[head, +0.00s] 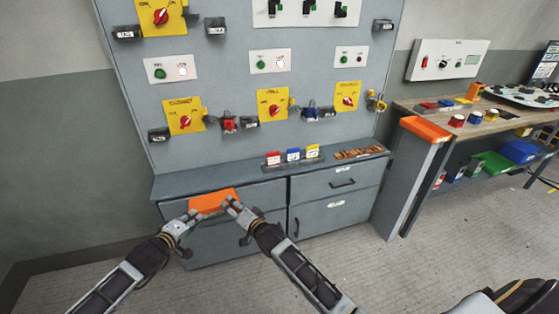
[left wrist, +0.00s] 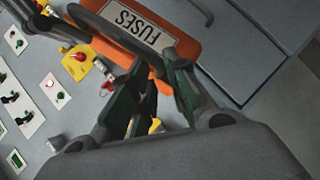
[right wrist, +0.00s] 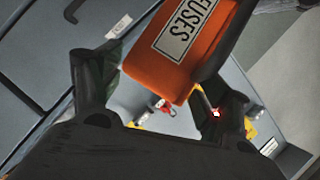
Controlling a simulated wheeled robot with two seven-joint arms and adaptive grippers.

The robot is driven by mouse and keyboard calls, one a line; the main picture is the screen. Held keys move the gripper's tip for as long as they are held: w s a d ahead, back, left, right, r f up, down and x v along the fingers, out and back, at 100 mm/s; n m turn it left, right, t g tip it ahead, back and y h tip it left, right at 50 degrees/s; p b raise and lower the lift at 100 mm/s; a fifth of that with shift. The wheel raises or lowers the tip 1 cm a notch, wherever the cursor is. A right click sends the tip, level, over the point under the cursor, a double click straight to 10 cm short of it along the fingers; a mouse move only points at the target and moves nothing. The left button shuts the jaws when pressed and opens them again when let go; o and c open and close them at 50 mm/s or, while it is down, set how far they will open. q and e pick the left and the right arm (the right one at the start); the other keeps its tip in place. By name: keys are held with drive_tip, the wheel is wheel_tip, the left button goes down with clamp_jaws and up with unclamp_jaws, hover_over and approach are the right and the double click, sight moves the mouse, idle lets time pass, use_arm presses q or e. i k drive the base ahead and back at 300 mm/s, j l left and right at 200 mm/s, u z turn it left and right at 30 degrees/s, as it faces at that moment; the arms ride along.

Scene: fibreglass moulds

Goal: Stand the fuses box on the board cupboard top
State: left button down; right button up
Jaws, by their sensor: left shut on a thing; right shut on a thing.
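The orange fuses box (head: 213,201) is held between my two grippers at the front left edge of the grey board cupboard top (head: 252,176). Its label reads FUSES in the left wrist view (left wrist: 185,48) and in the right wrist view (right wrist: 150,76). My left gripper (head: 194,215) is shut on the box's left end. My right gripper (head: 234,206) is shut on its right end. In the head view the box overlaps the front edge of the top; I cannot tell whether it touches it.
Red, blue and yellow cards (head: 292,155) stand towards the back of the top, beside a tray of copper-coloured pieces (head: 358,153). The top's left part is clear. Padlocks and switches (head: 184,115) cover the board above. A workbench (head: 490,128) stands to the right.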

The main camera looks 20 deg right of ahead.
sight(208, 177)
drive_tip(key=i, duration=1)
